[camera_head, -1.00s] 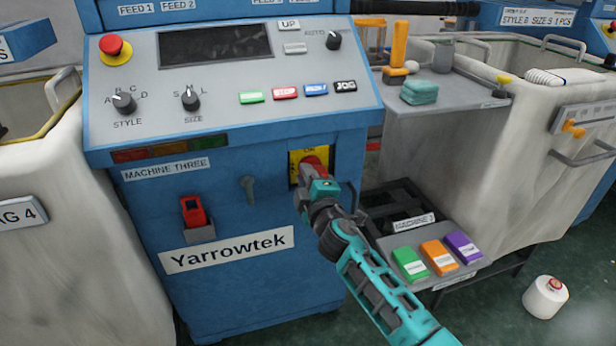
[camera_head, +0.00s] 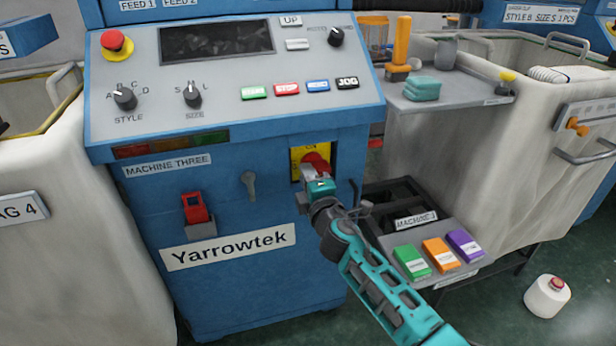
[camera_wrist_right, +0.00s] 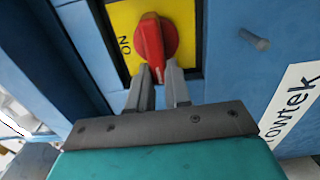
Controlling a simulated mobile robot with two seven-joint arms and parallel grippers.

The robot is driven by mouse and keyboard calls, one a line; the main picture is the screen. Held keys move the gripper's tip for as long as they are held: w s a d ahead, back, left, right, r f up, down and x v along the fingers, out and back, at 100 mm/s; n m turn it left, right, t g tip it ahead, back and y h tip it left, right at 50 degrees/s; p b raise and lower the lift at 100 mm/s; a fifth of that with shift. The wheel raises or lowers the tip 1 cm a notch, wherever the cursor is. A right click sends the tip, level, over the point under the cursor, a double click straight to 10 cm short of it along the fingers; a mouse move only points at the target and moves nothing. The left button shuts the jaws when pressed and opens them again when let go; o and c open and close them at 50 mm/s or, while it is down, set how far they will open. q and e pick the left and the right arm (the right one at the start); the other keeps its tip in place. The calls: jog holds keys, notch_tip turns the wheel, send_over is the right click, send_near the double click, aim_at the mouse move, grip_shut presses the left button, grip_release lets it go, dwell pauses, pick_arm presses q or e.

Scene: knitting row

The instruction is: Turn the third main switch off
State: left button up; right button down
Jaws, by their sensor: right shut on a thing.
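The main switch is a red rotary knob (camera_head: 314,161) on a yellow plate (camera_head: 297,156), low on the right of the blue cabinet labelled MACHINE THREE (camera_head: 165,166). In the right wrist view the red knob (camera_wrist_right: 152,45) stands in front of the yellow plate (camera_wrist_right: 123,18), with the word ON beside it. My right gripper (camera_head: 318,172) is at the switch, and its two fingers (camera_wrist_right: 160,75) are shut on the lower end of the knob. The lower part of the plate is hidden by the gripper in the head view. My left gripper is not in view.
A key-like lever (camera_head: 249,184) and a red switch (camera_head: 195,208) are on the cabinet left of the main switch. A black rack (camera_head: 388,205) and a grey tray with green, orange and purple blocks (camera_head: 439,255) stand right of my arm.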

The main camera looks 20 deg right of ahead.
jog(key=c, duration=1.1)
grip_release()
jog(key=shift+o, duration=0.2)
pick_arm(q)
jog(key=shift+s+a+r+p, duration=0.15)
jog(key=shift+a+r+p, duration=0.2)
jog(key=shift+p, duration=0.5)
pick_arm(e)
jog(key=s, duration=1.3)
jog(key=shift+d, duration=0.25)
jog(key=shift+f, duration=0.1)
